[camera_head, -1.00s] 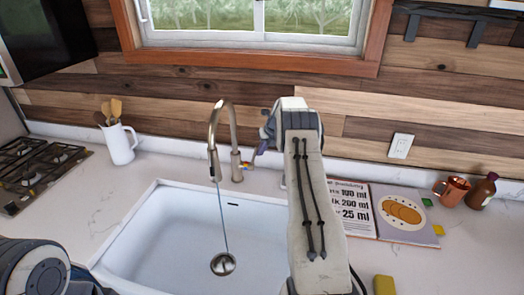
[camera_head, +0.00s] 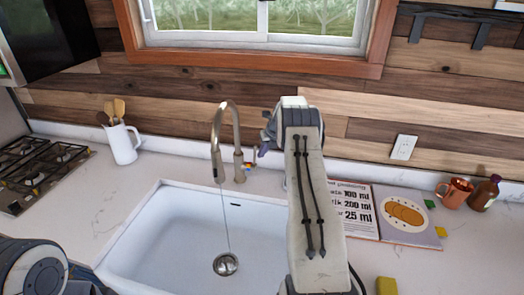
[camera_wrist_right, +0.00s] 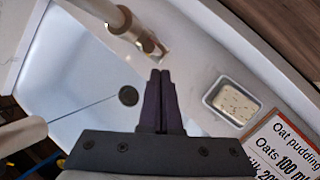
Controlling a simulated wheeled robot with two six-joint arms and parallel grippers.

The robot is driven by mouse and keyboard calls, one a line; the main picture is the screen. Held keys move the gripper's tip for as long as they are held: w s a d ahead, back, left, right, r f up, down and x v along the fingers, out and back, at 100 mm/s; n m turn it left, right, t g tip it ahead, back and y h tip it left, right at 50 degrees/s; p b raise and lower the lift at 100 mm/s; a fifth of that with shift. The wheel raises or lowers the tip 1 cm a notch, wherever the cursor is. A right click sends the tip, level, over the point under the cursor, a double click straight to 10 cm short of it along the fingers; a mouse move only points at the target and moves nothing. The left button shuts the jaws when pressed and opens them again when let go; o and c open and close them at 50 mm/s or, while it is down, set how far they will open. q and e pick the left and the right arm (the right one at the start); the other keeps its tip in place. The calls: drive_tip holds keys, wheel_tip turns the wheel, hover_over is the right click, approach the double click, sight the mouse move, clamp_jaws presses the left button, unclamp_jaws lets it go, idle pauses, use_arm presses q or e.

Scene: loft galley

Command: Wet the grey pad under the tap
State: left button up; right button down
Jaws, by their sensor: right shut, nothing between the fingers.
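The tap (camera_head: 218,130), a brass-toned gooseneck, stands behind the white sink (camera_head: 165,235). A thin stream of water (camera_head: 226,225) falls from its spout to the drain. My right gripper (camera_wrist_right: 160,75) is shut and empty; its fingertips are near the tap's base (camera_wrist_right: 150,45) in the right wrist view, and I cannot tell whether they touch it. In the head view my right arm hides most of this gripper. I cannot make out a grey pad in either view. My left gripper is out of view.
A metal dish (camera_wrist_right: 210,97) with a pale speckled block stands right of the sink, near a recipe book (camera_head: 408,214). A yellow block (camera_head: 386,286) lies front right. A copper mug (camera_head: 454,192) and brown bottle (camera_head: 484,194) stand far right; a white jug (camera_head: 121,143) stands left.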

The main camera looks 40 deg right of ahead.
drive_tip(key=s+a+r+b, duration=0.1)
drive_tip(key=s+r+b, duration=0.3)
drive_tip(key=s+r, duration=0.45)
drive_tip(key=s+a+n+g, duration=0.1)
drive_tip(key=s+a+n, duration=0.3)
drive_tip(key=a+n, duration=0.8)
drive_tip(key=s+a+n+g, duration=0.1)
drive_tip(key=s+a+n, duration=0.4)
drive_tip(key=a+n, duration=0.7)
use_arm(q)
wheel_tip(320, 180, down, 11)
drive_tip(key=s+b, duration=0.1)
drive_tip(key=b, duration=0.6)
use_arm(e)
drive_tip(key=s+a+f+n+g, duration=0.1)
drive_tip(key=s+a+f+n, duration=0.1)
drive_tip(key=s+a+n, duration=0.8)
drive_tip(key=s+a+f+n+g, duration=0.1)
drive_tip(key=s+a+f+n, duration=0.2)
drive_tip(key=s+a+n, duration=0.8)
drive_tip(key=s+n, duration=0.1)
drive_tip(key=s, duration=0.4)
drive_tip(key=shift+a+n+g, duration=0.3)
drive_tip(key=shift+g, duration=0.1)
